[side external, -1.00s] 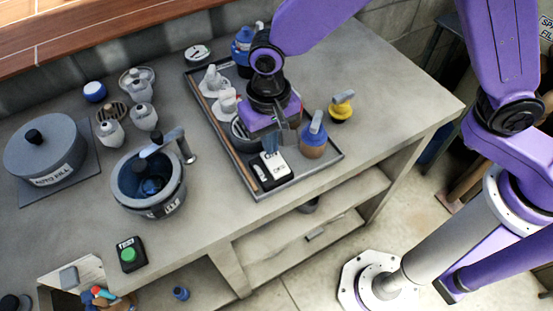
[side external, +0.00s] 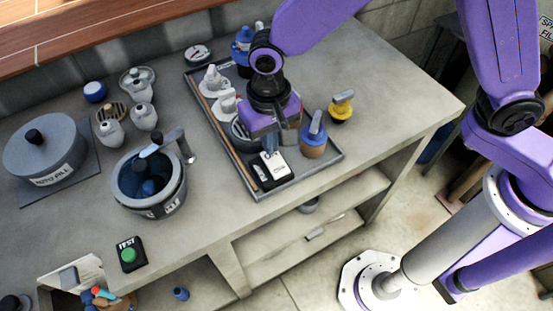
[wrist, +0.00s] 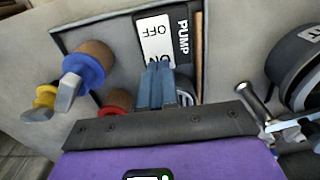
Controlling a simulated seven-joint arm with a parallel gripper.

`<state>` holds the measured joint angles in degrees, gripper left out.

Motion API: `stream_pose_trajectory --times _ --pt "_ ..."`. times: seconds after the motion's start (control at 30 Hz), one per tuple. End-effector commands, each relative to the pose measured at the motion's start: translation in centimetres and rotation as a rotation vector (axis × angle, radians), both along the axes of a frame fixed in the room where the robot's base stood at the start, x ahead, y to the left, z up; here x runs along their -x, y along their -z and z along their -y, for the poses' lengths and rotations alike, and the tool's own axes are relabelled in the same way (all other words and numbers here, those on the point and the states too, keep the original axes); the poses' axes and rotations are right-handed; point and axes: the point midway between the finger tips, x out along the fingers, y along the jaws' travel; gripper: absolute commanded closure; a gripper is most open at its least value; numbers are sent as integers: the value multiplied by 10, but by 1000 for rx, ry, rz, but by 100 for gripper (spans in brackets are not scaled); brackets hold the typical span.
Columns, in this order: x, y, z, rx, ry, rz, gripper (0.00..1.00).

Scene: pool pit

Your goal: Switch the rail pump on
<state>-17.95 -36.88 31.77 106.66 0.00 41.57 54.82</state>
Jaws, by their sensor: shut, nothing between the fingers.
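The pump switch (side external: 272,168) has a white rocker in a black housing and lies at the front of the grey tray (side external: 316,172). In the wrist view the rocker (wrist: 157,35) is marked OFF at its far end and ON at its near end, beside a black PUMP label (wrist: 183,35). My gripper (side external: 270,150) is over the rear part of the switch. Its blue fingers (wrist: 157,68) are shut together with nothing between them and cover part of the ON end. I cannot tell whether they touch the rocker or which way it is tilted.
A blue-handled valve (side external: 314,135) stands close to the right of the switch, and a yellow-handled one (side external: 341,106) is outside the tray. White-handled fittings (side external: 226,103) are behind left. A grey pot (side external: 150,183) stands left. The bench's right end is clear.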

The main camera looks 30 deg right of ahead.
Motion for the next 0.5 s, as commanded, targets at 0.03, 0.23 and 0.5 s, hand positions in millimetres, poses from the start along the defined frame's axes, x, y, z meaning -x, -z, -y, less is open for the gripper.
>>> stream_pose_trajectory --times 0.03,0.23,0.5 --pt "0 0 0 0 0 0 100" --pt "0 0 0 0 0 0 100" --pt "0 3 0 0 0 0 100"
